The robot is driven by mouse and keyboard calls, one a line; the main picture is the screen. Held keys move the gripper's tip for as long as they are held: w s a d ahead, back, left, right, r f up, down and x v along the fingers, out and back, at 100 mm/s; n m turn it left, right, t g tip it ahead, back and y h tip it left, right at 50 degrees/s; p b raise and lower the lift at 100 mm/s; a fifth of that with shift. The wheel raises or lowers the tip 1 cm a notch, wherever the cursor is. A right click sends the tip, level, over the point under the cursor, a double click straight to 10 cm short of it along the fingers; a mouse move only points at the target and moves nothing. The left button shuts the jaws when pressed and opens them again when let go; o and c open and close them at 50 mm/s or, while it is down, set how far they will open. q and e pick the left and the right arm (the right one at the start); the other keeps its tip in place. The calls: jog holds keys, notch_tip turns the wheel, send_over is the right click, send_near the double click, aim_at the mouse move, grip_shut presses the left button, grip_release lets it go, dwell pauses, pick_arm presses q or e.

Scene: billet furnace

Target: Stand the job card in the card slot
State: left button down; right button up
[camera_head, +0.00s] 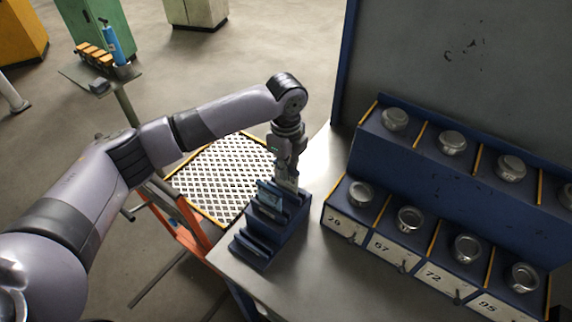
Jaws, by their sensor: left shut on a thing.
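My left gripper (286,172) points down at the back of a stepped blue card rack (270,240) on the grey bench. It is shut on a thin, light piece that looks like the job card (289,183), mostly hidden by the fingers. The card is upright at the rack's rear step. I cannot tell whether its lower edge is inside a slot or just above it. Other dark blue upright plates stand on the lower steps. My right gripper is not in view.
A blue two-tier rack (440,190) with round metal tins and numbered labels stands right on the bench (330,285). A grey panel (455,65) rises behind it. A mesh platform (222,172) with yellow edges lies left of the bench. A stand (125,72) holds a blue bottle.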

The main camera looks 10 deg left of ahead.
pick_arm(q)
jog(key=shift+f, duration=0.15)
jog(key=c, duration=1.7)
grip_release()
jog(key=shift+o, duration=0.2)
